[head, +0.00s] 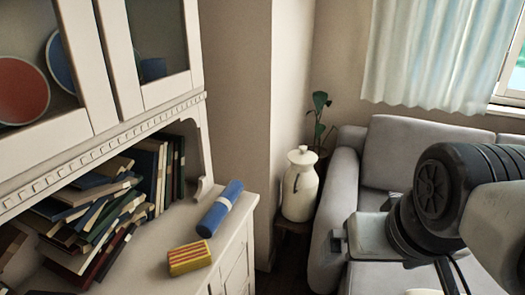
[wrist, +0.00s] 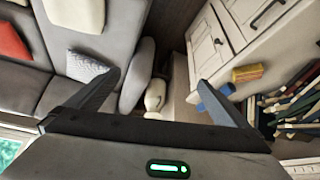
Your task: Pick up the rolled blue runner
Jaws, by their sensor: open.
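The rolled blue runner (head: 220,208) lies on the cabinet's white counter, near its right end, with a pale band around its middle. In the wrist view the blue runner (wrist: 213,101) is partly hidden behind one finger of my gripper. My gripper (wrist: 165,85) is open, with its two fingers wide apart and nothing between them that it touches. It is well away from the runner. In the head view my arm is at the right, in front of the sofa, and the fingertips are not clear.
A yellow and red striped block (head: 190,258) lies near the runner on the counter (head: 150,262). Several books (head: 100,210) lean and pile at the left. A cream jug (head: 300,185) and plant (head: 320,110) stand beyond the counter's end, beside a grey sofa (head: 400,150).

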